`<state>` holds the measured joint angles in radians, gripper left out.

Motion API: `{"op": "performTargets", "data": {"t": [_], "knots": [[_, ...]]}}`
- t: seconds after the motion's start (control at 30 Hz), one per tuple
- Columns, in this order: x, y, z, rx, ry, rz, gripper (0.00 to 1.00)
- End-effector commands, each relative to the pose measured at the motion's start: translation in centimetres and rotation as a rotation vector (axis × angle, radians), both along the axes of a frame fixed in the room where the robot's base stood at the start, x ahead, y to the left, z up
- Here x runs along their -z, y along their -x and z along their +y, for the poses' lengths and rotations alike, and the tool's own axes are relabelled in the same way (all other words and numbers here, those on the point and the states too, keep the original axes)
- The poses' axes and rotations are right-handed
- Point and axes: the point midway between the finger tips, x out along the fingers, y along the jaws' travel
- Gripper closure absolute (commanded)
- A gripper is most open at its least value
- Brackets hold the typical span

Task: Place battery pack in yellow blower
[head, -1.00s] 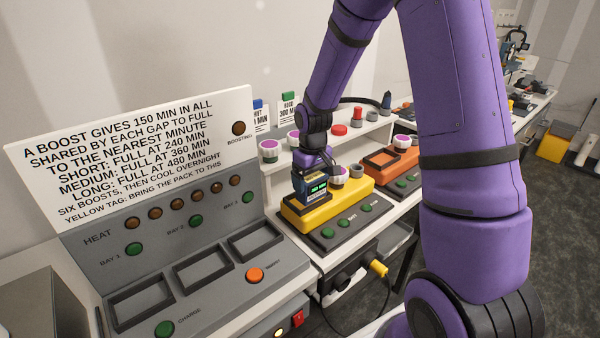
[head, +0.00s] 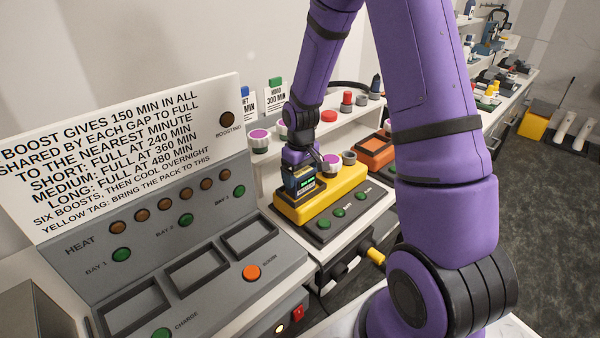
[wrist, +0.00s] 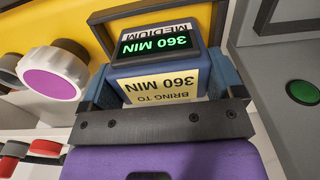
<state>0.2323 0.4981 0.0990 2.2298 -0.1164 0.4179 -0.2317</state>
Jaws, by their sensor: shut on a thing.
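The battery pack (head: 304,183) is a dark blue block with a lit green display; in the wrist view the pack (wrist: 160,70) reads "360 MIN", "MEDIUM", with a yellow tag "BRING TO 360 MIN". My gripper (wrist: 158,95) is shut on it, a finger on each side. The yellow blower (head: 335,194) stands on the bench, and the pack is at its left end. In the wrist view, the pack's far end is at a dark-framed opening in the yellow blower (wrist: 75,18). How deep it sits is hidden.
A grey charger (head: 195,270) with three empty bays and a rule board (head: 120,150) stands at left. An orange blower (head: 374,152) stands further right. Green buttons (head: 323,224) are in front.

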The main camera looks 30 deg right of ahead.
Motion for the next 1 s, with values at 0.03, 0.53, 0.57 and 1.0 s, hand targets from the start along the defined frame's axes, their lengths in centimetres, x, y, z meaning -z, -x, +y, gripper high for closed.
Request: {"op": "performTargets", "data": {"t": [0.03,0.53,0.57,1.0], "knots": [[0.1,0.0,0.0,0.0,0.0,0.0,0.56],[-1.6,-0.1,0.0,0.001,0.0,-0.003,0.0],[-2.1,-0.1,0.0,0.001,0.0,-0.003,0.0],[-10.2,0.0,0.0,0.001,0.001,-0.003,0.0]]}}
